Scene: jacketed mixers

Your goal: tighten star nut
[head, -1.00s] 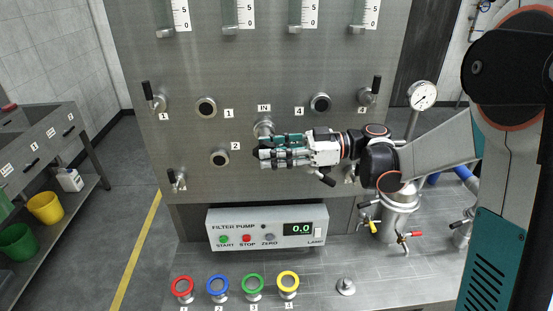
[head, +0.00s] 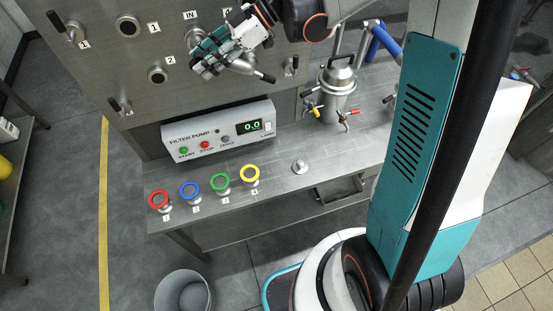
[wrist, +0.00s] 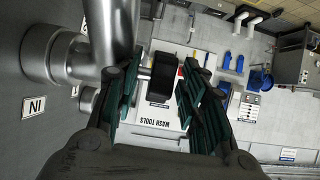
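My gripper (head: 212,58) is in front of the steel panel, just below the IN label (head: 190,15). In the wrist view its two teal-padded fingers (wrist: 158,100) stand apart. A black knob-like piece (wrist: 161,78), perhaps the star nut, shows between them, on a short rod by the steel pipe fitting (wrist: 70,58). Gaps show on both sides of it, so I see no firm grip. The knob's lobes are not clear from this side. In the head view the gripper hides most of the fitting; a metal arm with a black end (head: 265,77) sticks out to the right.
The filter pump box (head: 218,125) reads 0.0 on the bench. Red, blue, green and yellow ringed fittings (head: 204,188) line the bench front. A lidded steel vessel (head: 337,90) stands to the right. A grey bin (head: 184,290) is on the floor.

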